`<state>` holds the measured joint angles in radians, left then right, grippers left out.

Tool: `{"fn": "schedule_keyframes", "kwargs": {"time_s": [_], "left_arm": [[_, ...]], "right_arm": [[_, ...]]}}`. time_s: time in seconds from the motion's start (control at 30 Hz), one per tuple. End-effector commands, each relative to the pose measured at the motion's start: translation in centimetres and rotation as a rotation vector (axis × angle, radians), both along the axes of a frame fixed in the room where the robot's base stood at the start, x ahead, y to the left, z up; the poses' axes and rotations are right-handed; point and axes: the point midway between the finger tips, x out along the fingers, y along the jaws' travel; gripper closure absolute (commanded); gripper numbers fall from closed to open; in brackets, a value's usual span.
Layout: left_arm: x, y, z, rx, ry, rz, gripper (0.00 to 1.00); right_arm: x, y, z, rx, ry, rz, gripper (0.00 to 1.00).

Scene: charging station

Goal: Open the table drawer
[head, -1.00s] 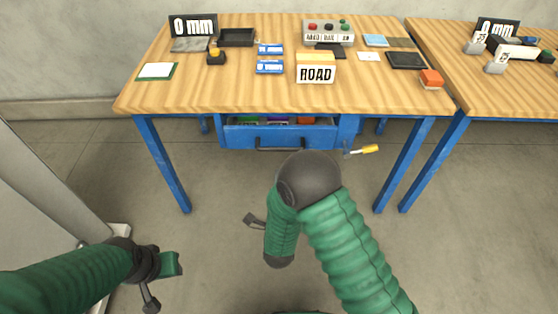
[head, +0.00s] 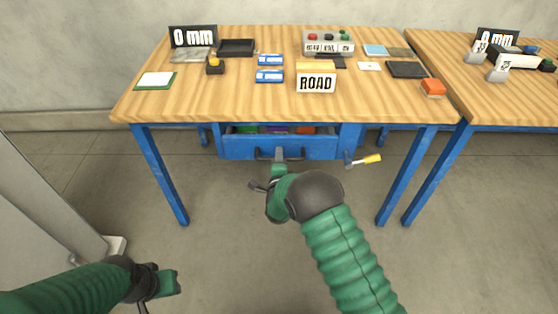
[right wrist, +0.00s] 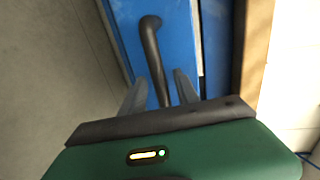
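The blue table drawer (head: 235,146) hangs under the wooden table top. It stands partly out, with green, purple and red things showing inside. Its dark handle (head: 265,153) is on the front; the right wrist view shows the handle (right wrist: 151,45) large. My right gripper (head: 266,178) is just below and in front of the handle in the head view. In the right wrist view its two fingers (right wrist: 160,92) are apart, with the handle's near end between them; I see no clear grip. My left gripper (head: 160,294) is low at the left, away from the drawer, fingers apart and empty.
The table top (head: 200,105) holds a ROAD block (head: 316,83), blue-and-white blocks, a button box (head: 328,43) and dark trays. A yellow-handled tool (head: 366,160) hangs right of the drawer. Blue legs (head: 160,175) stand either side. A second table adjoins at right.

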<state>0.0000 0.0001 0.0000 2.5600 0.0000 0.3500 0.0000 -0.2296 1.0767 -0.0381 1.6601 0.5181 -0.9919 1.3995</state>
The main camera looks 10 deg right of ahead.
Motion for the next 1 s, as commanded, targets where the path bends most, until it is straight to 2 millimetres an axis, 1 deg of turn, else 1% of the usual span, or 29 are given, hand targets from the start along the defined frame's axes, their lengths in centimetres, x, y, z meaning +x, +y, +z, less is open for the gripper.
{"fn": "schedule_keyframes", "kwargs": {"time_s": [0.13,0.4,1.0], "left_arm": [[0.00,0.00,0.04,0.000,0.000,0.000,0.64],[0.00,0.00,0.03,0.000,0.000,0.000,0.64],[0.01,0.00,0.01,0.000,0.000,0.000,0.64]], "right_arm": [[-0.02,-0.02,0.02,0.000,0.000,0.000,0.64],[-0.06,-0.01,-0.01,0.000,0.001,0.000,0.99],[-0.12,0.02,-0.19,0.000,0.004,0.000,1.00]]}}
